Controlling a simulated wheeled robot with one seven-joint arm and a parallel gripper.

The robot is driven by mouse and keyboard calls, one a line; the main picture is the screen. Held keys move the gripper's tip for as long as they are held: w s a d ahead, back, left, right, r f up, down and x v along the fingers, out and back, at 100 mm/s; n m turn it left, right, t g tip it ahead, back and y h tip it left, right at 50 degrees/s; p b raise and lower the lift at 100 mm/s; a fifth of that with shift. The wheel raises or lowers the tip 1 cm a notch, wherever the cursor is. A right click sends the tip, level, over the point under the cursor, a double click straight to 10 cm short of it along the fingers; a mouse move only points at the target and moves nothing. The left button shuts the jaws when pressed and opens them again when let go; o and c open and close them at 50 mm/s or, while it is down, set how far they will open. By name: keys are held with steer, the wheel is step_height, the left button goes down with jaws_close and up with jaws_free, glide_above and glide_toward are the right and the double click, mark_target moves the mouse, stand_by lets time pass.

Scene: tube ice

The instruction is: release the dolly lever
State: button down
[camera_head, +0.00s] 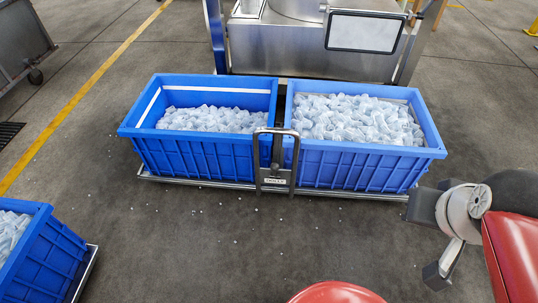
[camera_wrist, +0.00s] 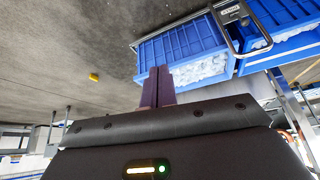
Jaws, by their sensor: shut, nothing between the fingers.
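The dolly (camera_head: 160,180) is a low metal frame carrying two blue bins side by side. A grey metal loop handle (camera_head: 257,150) stands upright at its front middle, with a small lettered plate (camera_head: 275,181) low on it. A dark upright piece shows inside the loop between the bins; I cannot tell whether it is the lever. In the wrist view the loop handle (camera_wrist: 222,30) and its plate (camera_wrist: 233,13) appear at the upper right, tilted. My gripper (camera_wrist: 158,72) is shut and empty, apart from the handle. In the head view my arm is at the right.
The left bin (camera_head: 200,155) and right bin (camera_head: 360,168) hold ice pieces. Another ice bin (camera_head: 45,260) stands at the lower left. A steel machine (camera_head: 290,50) is behind the dolly. The floor in front is open, with scattered ice bits.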

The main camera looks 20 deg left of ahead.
steer(key=w+a+f+n+g+y+b, duration=0.1)
steer(key=w+a+f+b, duration=0.15)
steer(key=w+a, duration=0.55)
steer(key=w+a+f+n+b, duration=0.1)
steer(key=w+a+f+b, duration=0.3)
steer(key=w, duration=0.6)
steer(key=w+a+f+n, duration=0.1)
steer(key=w+a+f, duration=0.2)
steer(key=a+f, duration=0.4)
steer(key=w+a+f+n, duration=0.1)
steer(key=w+a+f, duration=0.2)
steer(key=a+f, duration=0.4)
steer(key=a, duration=0.8)
steer(key=shift+w+a+g+h, duration=0.3)
steer(key=shift+a, duration=0.05)
steer(key=shift+f, duration=0.1)
steer(key=b+x, duration=0.1)
steer(key=x, duration=0.9)
steer(key=shift+s, duration=0.1)
